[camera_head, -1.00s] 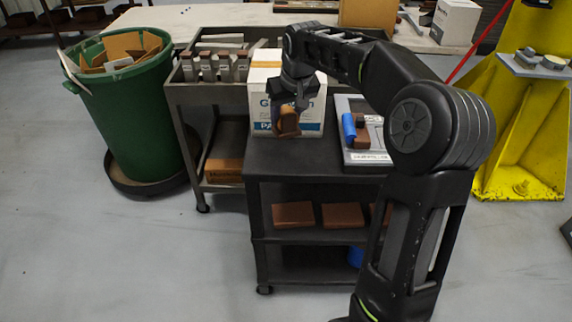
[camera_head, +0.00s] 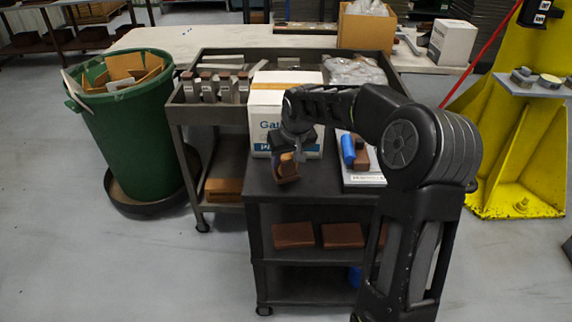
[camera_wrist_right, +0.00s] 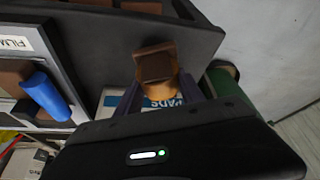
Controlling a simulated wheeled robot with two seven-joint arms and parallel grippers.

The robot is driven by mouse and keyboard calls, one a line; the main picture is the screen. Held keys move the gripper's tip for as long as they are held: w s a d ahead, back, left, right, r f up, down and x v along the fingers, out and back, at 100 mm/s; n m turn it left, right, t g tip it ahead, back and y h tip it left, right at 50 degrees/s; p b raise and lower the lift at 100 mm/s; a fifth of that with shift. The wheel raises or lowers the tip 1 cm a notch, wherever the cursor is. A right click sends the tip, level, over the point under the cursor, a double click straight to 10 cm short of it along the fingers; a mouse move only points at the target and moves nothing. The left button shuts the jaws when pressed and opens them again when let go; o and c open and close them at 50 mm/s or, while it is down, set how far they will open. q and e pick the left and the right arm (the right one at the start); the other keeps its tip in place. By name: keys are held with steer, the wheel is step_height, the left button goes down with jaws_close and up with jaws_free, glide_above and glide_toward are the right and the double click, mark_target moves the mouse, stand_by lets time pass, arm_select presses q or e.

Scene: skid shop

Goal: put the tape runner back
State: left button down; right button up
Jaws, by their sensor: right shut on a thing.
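My right gripper (camera_head: 287,158) is shut on a brown and tan-orange object (camera_head: 286,174), which may be the tape runner; I cannot tell for sure. It is held above the left part of the dark cart top (camera_head: 320,188), in front of a white carton (camera_head: 285,104). In the right wrist view the object (camera_wrist_right: 157,66) sits between the fingers (camera_wrist_right: 160,92), its brown face toward the camera. A white-edged labelled tray (camera_head: 362,181) on the cart's right holds a blue roll (camera_head: 347,150) and a brown block (camera_head: 361,159). My left gripper is out of view.
Several brown blocks (camera_head: 293,235) lie on the cart's lower shelf. A grey trolley (camera_head: 215,114) behind holds several upright grey pieces with brown tops. A green bin (camera_head: 138,125) stands left, a yellow stand (camera_head: 515,160) right. The cart top's front left is clear.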

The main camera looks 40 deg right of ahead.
steer(key=shift+f, duration=1.1)
steer(key=shift+f, duration=0.15)
steer(key=o, duration=1.5)
steer(key=shift+c, duration=0.2)
steer(key=shift+r, duration=0.2)
steer(key=v, duration=1.2)
steer(key=shift+b, duration=0.45)
